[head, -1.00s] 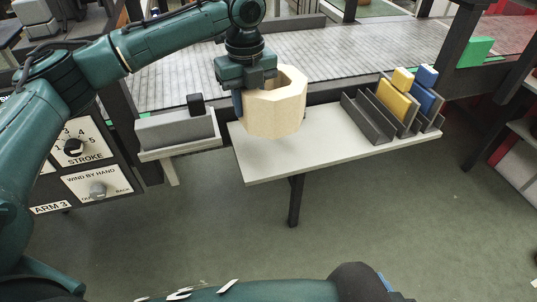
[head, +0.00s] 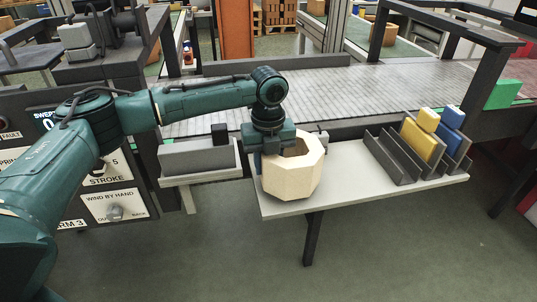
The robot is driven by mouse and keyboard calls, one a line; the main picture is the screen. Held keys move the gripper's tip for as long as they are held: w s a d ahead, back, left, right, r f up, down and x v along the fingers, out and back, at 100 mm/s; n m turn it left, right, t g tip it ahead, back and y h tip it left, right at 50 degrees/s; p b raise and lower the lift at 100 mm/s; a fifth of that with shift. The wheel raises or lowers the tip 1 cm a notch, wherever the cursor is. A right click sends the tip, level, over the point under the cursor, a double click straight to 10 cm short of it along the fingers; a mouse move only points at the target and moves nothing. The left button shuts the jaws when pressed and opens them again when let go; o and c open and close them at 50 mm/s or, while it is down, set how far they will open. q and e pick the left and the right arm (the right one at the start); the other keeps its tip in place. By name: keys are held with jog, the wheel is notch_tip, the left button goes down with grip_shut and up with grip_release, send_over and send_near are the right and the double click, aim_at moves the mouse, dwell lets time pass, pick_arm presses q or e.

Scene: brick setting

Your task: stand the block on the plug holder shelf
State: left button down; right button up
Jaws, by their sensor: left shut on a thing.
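The block (head: 291,180) is a pale cream, hollow, many-sided ring with its opening facing upward. My left gripper (head: 268,158) is shut on its left wall, coming down from above. The pale shelf (head: 352,188) is a narrow board along the conveyor, with a dark leg under it. The block appears over the left part of this shelf; I cannot tell whether it touches the board. On the shelf's right part is a dark grey slotted holder (head: 390,163) with yellow plugs (head: 418,141) and blue plugs (head: 451,120). My right gripper is not in view.
A smaller pale ledge (head: 205,177) to the left carries a grey box (head: 197,156) and a small black block (head: 219,133). The grey conveyor (head: 390,90) runs behind. Board between block and holder is clear. A green block (head: 503,94) stands at the right.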

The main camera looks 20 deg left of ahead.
pick_arm(q)
jog(key=shift+w+f, duration=0.1)
jog(key=shift+f, duration=0.65)
jog(key=shift+f, duration=0.1)
jog(key=c, duration=1)
grip_release()
jog(key=shift+f, duration=0.2)
jog(key=shift+c, duration=0.2)
jog(key=shift+r, duration=0.1)
notch_tip(320, 180, up, 12)
jog(key=shift+r+p, duration=0.1)
jog(key=shift+p, duration=0.4)
